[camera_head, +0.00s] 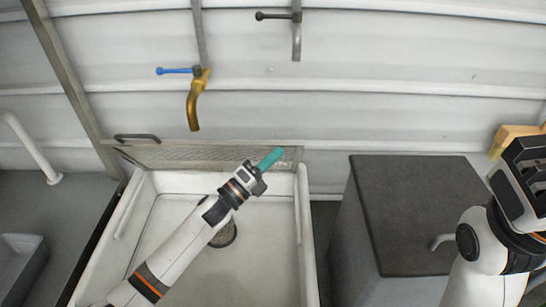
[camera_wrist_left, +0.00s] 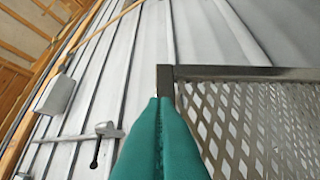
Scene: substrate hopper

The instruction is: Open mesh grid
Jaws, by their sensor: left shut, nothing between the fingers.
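The mesh grid (camera_head: 205,156) is a metal-framed panel with diamond holes. It stands raised along the back edge of the white basin (camera_head: 307,240), near the wall, with a dark handle (camera_head: 137,137) at its upper left. My left gripper (camera_head: 277,155) has teal fingers, shut and empty, at the grid's right end. In the left wrist view the fingertips (camera_wrist_left: 161,100) overlap the frame corner of the grid (camera_wrist_left: 245,110); I cannot tell whether they touch it. My right gripper (camera_head: 525,170) is at the right edge, its fingers not clearly visible.
A blue-handled brass tap (camera_head: 196,100) hangs on the wall above the basin. A second valve (camera_head: 296,18) is farther right. A dark-topped grey cabinet (camera_head: 415,215) stands right of the basin. A round drain (camera_head: 224,233) shows partly behind my left arm.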

